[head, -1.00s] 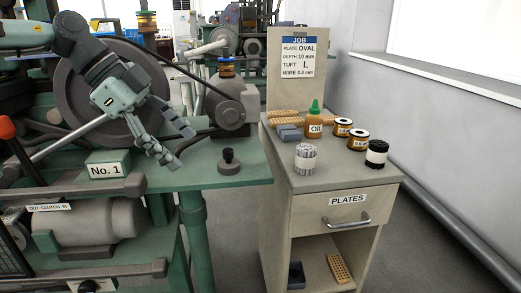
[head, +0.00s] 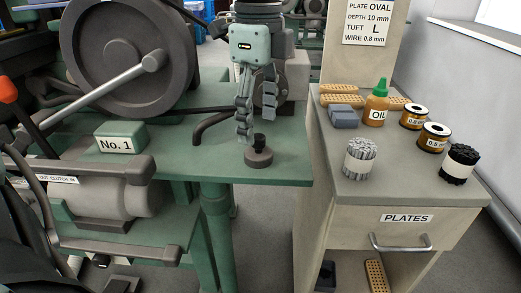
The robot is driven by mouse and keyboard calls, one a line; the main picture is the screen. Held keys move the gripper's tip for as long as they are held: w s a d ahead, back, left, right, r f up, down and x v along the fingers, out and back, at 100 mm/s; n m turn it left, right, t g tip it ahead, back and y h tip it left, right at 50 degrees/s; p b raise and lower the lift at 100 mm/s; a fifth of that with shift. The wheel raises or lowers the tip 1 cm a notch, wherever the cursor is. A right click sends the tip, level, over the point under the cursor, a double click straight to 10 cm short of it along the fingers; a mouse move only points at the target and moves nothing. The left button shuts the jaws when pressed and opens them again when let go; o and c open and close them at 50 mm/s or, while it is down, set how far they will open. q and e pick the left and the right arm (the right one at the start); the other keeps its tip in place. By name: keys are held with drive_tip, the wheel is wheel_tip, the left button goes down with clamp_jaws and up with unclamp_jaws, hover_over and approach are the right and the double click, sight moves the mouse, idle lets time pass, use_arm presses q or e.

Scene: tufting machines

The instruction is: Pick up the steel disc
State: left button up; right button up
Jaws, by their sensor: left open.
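A dark round disc (head: 258,159) with a small black knob on top lies flat near the front right corner of the green machine table; it is the only loose disc I see, and I take it for the steel disc. My left gripper (head: 256,128) points down at it, open and empty. Its left finger reaches down beside the knob, and its right finger ends higher, behind it. I cannot tell whether a finger touches the knob. My right gripper is not in view.
A large flywheel (head: 125,50) and the No. 1 block (head: 121,138) are left of the gripper. A cabinet (head: 395,180) on the right, past a gap, carries an oil bottle (head: 376,103), wire spools (head: 432,138) and tuft bundles (head: 360,158). The table front is clear around the disc.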

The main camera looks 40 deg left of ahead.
sight(258, 136)
use_arm(q)
wheel_tip(258, 136, down, 4)
drive_tip(key=shift+s+r, duration=0.1)
drive_tip(key=shift+f, duration=0.2)
drive_tip(key=shift+c, duration=0.6)
clamp_jaws()
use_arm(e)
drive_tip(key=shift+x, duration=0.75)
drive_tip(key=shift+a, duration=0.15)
